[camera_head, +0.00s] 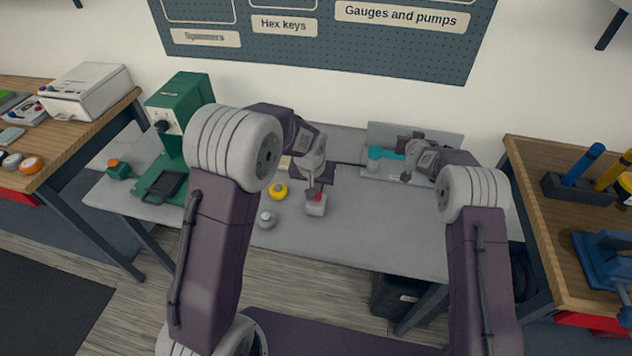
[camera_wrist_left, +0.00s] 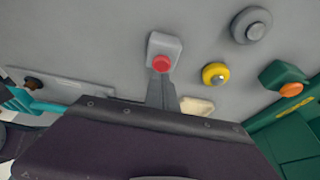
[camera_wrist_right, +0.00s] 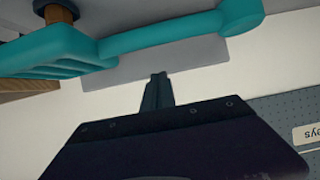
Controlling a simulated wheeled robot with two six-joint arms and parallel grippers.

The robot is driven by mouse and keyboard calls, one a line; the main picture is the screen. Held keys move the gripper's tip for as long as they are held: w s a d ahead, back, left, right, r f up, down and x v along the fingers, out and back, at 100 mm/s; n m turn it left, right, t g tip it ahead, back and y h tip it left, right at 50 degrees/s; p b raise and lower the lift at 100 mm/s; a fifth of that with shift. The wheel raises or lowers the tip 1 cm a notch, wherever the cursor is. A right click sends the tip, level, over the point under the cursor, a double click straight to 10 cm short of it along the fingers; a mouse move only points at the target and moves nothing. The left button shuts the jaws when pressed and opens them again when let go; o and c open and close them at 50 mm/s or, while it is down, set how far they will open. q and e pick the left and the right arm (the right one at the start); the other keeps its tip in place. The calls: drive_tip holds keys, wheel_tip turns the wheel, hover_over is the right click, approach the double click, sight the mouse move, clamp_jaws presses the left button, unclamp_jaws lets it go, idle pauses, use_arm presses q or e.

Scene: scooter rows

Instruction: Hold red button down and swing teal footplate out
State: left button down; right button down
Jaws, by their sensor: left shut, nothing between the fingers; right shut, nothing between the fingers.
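The red button (camera_head: 317,198) sits on a small pale grey box (camera_head: 316,209) near the middle of the grey bench. My left gripper (camera_head: 314,190) is shut, pointing down at the button; its tips end at the button (camera_wrist_left: 161,63) in the left wrist view, but I cannot tell whether it is pressed. The teal footplate (camera_head: 390,157) is at the back right of the bench, partly hidden by my right arm. In the right wrist view its teal slatted plate (camera_wrist_right: 55,48) and bar (camera_wrist_right: 160,37) show. My right gripper (camera_wrist_right: 158,78) is shut and empty, beside the bar, apparently apart.
A yellow button (camera_head: 278,191) and a grey knob (camera_head: 266,219) are left of the red button. A green machine (camera_head: 178,105) and a green box with an orange button (camera_head: 119,169) stand further left. Wooden side benches flank the grey bench (camera_head: 350,235), whose front right is clear.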

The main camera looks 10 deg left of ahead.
use_arm(q)
drive_tip(key=shift+f, duration=0.4)
